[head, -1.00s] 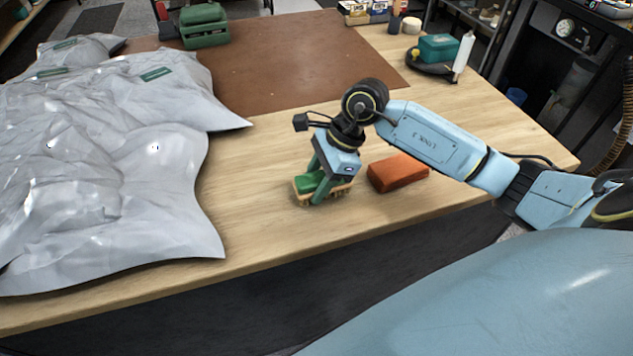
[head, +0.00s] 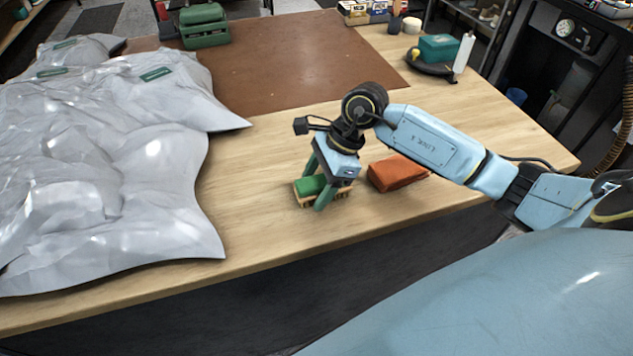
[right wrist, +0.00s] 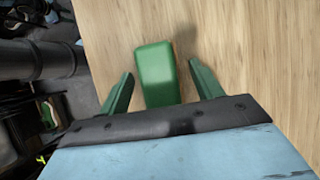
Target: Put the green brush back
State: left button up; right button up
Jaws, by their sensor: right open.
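The green brush (head: 309,186) has a green top and a pale wooden, bristled lower part. It rests on the wooden table (head: 262,225) near the front edge. My right gripper (head: 315,192) is over the brush, pointing down, with a green finger on either side of it. In the right wrist view the green top of the brush (right wrist: 157,72) lies between the two spread fingers (right wrist: 157,88), with a gap on each side. The gripper is open and does not hold it. My left gripper is not in view.
An orange block-like item (head: 397,172) lies just right of the gripper. Crumpled grey plastic sheeting (head: 110,190) covers the table's left side. A brown mat (head: 290,65) lies behind. A green case (head: 203,25) and a teal box (head: 438,47) stand farther back.

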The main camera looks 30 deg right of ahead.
jog(key=v, duration=1.2)
